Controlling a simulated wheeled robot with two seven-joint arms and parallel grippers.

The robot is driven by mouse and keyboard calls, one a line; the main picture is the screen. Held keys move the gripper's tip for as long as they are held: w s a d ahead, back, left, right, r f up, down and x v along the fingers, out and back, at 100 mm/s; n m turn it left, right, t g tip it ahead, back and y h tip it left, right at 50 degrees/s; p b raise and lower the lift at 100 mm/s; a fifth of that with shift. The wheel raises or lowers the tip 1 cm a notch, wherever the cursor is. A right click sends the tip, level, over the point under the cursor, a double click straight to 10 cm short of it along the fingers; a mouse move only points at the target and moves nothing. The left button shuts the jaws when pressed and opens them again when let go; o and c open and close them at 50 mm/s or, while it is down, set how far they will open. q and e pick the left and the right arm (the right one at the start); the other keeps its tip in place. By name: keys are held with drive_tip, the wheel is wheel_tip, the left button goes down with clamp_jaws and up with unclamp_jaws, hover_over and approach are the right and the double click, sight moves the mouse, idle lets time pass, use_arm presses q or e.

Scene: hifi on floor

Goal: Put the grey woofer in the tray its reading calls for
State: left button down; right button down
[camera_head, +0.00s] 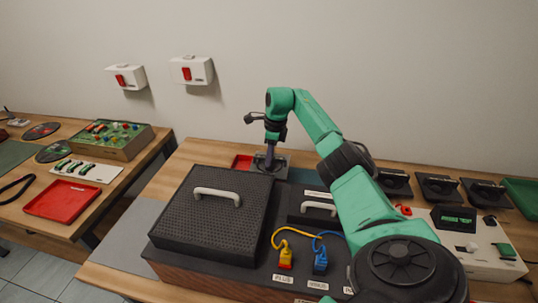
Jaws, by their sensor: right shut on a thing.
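My right gripper (269,158) points down behind the large black speaker cabinet. It is shut on a small dark grey thing, mostly hidden; I cannot tell whether it is the grey woofer. A flat grey piece (281,168) lies just below and beside it. A small red tray (241,162) is left of the gripper, partly hidden by the cabinet. A green tray (521,191) sits at the far right edge. A white meter (480,250) on the right has a dark display (454,221) with green characters too small to read. My left gripper is out of view.
The speaker cabinet's grille (212,220) has a white handle. A yellow plug (285,259) and a blue plug (320,262) stand at its front. Several black units (438,188) line the back right. A side table on the left holds a red tray (62,201).

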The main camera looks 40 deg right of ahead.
wheel_tip(320, 180, down, 5)
drive_tip(key=shift+c, duration=1.8)
unclamp_jaws()
drive_tip(key=shift+a, duration=0.1)
drive_tip(key=r, duration=0.4)
drive_tip(key=s+r, duration=0.1)
drive_tip(key=r, duration=0.3)
drive_tip(key=d+r, duration=0.1)
drive_tip(key=r, duration=0.3)
drive_tip(key=shift+s, duration=0.15)
drive_tip(key=shift+a, duration=0.1)
